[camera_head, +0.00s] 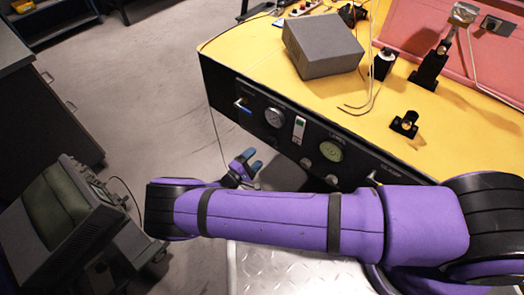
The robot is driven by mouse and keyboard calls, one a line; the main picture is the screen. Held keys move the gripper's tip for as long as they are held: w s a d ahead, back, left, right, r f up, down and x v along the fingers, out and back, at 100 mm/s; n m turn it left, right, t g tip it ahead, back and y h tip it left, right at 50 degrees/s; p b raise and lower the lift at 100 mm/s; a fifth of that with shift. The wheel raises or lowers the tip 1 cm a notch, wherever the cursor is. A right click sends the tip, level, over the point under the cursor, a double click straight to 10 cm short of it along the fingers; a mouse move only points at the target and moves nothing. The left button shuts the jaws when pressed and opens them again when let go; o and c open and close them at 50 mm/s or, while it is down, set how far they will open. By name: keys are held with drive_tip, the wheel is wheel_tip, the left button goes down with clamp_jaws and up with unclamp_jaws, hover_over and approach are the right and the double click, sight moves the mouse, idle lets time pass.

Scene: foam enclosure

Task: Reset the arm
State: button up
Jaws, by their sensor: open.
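My purple arm (270,221) stretches across the lower part of the head view, from the right edge to an elbow at the left. Beyond the forearm, my gripper (250,163) shows small, with blue fingertips parted. It is open and nothing shows between its fingers. It hangs in front of the dark panel of the yellow-topped bench, apart from the objects on top. Part of the wrist is hidden behind the arm.
A grey foam block (322,45), a black clamp stand (432,65) and thin wires lie on the yellow bench top (270,75). The bench front has gauges (274,117). A grey device (65,215) stands at lower left. Open floor (160,90) lies left of the bench.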

drive_tip(key=shift+v, duration=0.95)
